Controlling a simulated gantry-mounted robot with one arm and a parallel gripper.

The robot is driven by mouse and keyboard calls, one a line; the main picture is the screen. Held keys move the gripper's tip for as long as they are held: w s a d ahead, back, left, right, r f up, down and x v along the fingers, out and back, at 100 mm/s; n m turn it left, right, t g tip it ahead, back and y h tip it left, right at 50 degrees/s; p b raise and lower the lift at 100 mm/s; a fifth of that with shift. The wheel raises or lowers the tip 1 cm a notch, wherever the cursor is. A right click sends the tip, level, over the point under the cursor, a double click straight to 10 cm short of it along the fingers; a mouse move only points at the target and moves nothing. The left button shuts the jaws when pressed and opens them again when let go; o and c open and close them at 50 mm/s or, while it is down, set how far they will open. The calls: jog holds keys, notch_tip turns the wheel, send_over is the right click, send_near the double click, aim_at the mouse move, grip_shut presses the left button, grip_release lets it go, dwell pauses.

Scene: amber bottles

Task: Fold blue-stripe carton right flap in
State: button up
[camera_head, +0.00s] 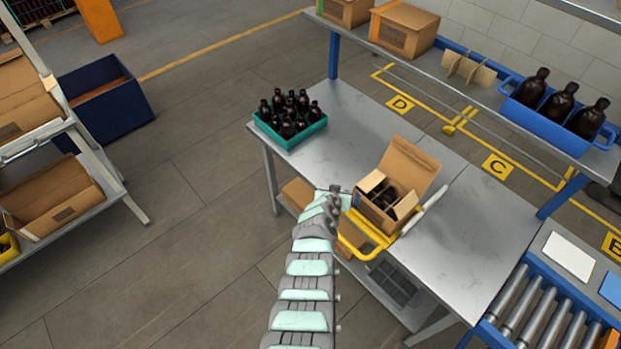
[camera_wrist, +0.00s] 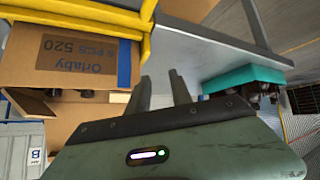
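The blue-stripe carton (camera_head: 377,215) sits in a yellow holder on the steel bench. Its large back flap (camera_head: 411,165) stands up, and its right flap (camera_head: 406,204) and left flap (camera_head: 372,181) stick up at the sides. Dark bottles (camera_head: 387,195) show inside. In the wrist view, which is upside down, the carton's printed wall (camera_wrist: 75,62) carries a blue stripe (camera_wrist: 124,63). My gripper (camera_head: 334,190) is left of the carton in the head view. In the wrist view my gripper (camera_wrist: 160,76) has its fingers apart, with nothing between them, beside the carton.
The yellow holder (camera_head: 366,232) has a raised rim in front of the carton. A light bar (camera_head: 425,210) lies right of it. A teal crate (camera_head: 290,136) of bottles stands at the back left of the bench (camera_head: 345,120). A shelf with a blue bottle tray (camera_head: 545,120) hangs behind.

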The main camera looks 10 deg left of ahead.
jog(key=s+a+r+n+t+y+p, duration=0.1)
jog(key=s+a+r+t+y, duration=0.1)
jog(key=r, duration=0.4)
jog(key=s+a+r+n+t+y+p, duration=0.1)
jog(key=s+a+r+n+t+y, duration=0.1)
jog(key=a+r+t+y, duration=0.2)
jog(key=a+r+t, duration=0.2)
jog(key=a, duration=0.1)
jog(key=shift+a+n, duration=0.15)
jog(key=shift+n, duration=0.15)
jog(key=shift+s, duration=0.1)
